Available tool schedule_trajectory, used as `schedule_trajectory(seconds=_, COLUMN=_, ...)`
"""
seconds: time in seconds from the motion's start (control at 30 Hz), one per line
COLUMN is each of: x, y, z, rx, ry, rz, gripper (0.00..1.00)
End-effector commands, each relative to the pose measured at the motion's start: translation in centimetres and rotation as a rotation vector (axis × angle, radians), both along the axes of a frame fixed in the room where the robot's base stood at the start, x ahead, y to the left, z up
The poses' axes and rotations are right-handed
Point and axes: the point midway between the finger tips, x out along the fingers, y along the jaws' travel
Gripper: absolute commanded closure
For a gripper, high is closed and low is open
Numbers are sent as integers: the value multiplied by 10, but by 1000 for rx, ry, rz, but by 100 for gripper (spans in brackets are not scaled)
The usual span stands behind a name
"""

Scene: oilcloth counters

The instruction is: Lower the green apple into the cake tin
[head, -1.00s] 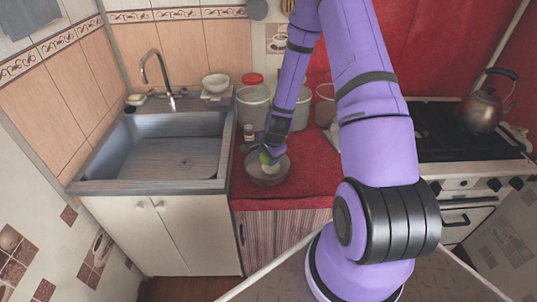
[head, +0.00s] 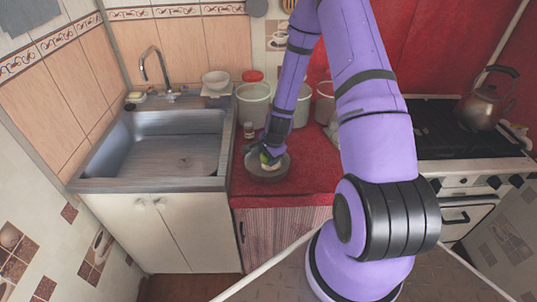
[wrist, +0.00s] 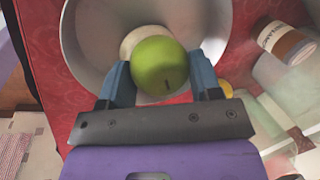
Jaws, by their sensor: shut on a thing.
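The green apple (wrist: 160,66) is between the two blue fingers of my gripper (wrist: 162,80), which is shut on it. In the wrist view the apple is over the cake tin (wrist: 85,35), a round grey pan whose inside shows around it. A pale round thing (wrist: 133,38) is partly hidden behind the apple. In the head view the cake tin (head: 268,174) is on the red counter, with my gripper (head: 268,158) and the apple (head: 265,159) at its opening. I cannot tell whether the apple touches the tin.
A small labelled jar (wrist: 284,42) stands just right of the tin in the wrist view. Large pots (head: 253,105) stand behind it. The sink (head: 165,150) is to the left, and the stove (head: 460,135) with a kettle (head: 483,105) is to the right. The red counter front (head: 300,185) is clear.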

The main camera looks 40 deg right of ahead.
Motion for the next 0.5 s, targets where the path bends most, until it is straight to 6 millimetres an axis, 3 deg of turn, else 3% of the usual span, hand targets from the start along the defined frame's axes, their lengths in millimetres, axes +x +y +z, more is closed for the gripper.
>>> schedule_trajectory(seconds=0.5, x=0, y=0, z=-7, rx=1, ry=1, rz=0, gripper=66)
